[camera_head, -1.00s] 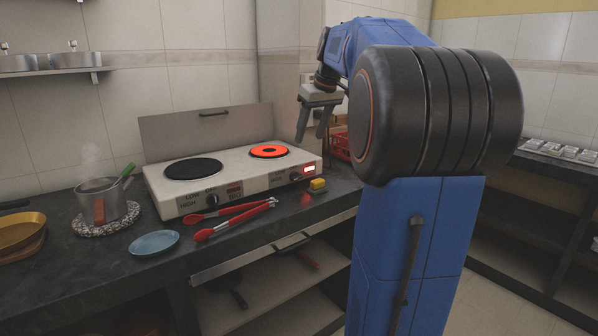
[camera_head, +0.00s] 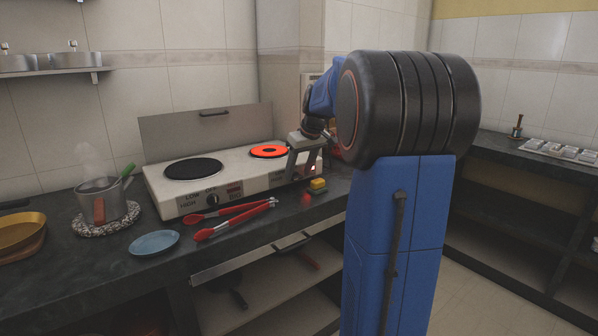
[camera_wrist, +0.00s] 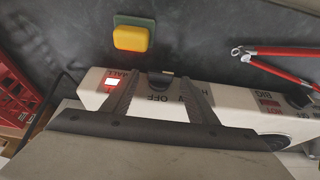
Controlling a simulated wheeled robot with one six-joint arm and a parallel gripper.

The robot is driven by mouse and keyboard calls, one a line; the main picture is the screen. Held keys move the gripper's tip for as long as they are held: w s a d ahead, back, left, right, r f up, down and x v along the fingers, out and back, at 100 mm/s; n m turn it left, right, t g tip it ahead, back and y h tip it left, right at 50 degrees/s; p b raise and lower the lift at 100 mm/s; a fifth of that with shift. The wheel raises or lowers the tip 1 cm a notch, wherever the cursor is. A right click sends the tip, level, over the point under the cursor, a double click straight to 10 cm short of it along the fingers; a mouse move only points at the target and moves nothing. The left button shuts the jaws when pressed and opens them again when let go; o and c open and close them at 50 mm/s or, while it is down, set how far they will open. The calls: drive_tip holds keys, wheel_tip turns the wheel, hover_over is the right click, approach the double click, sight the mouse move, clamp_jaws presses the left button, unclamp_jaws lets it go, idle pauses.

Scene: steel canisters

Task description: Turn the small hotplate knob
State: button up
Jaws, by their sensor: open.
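The two-burner hotplate (camera_head: 230,178) stands on the dark counter. Its small burner (camera_head: 269,151) at the right glows red, and the big burner (camera_head: 193,168) is dark. My gripper (camera_head: 303,172) is open and empty at the right front of the hotplate, hiding the small knob in the head view. In the wrist view the small knob (camera_wrist: 160,80) is black and lies between the spread fingers of my gripper (camera_wrist: 160,86), with OFF lettering beside it. A lit display (camera_wrist: 116,85) marked SMALL is beside one finger. Contact with the knob cannot be told.
A yellow sponge (camera_head: 317,184) lies just in front of the small knob. Red tongs (camera_head: 232,220) and a blue plate (camera_head: 154,242) lie on the counter. A steaming pot (camera_head: 103,203) stands at the left. A red crate (camera_wrist: 12,92) is beside the hotplate.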

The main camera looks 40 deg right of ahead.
drive_tip(key=shift+f, duration=0.2)
drive_tip(key=c, duration=1.1)
drive_tip(key=shift+o, duration=0.2)
drive_tip(key=shift+d, duration=0.1)
drive_tip(key=y, duration=0.2)
drive_tip(key=d+y, duration=0.1)
drive_tip(key=y, duration=0.1)
drive_tip(key=shift+d+f+m, duration=0.1)
drive_tip(key=shift+m, duration=0.3)
drive_tip(key=shift+d+f+m+t+y, duration=0.15)
drive_tip(key=shift+d+m+y, duration=0.1)
drive_tip(key=shift+y, duration=0.8)
drive_tip(key=shift+d+f+m+t+y, duration=0.15)
drive_tip(key=shift+d+m+y, duration=0.1)
drive_tip(key=shift+y, duration=0.8)
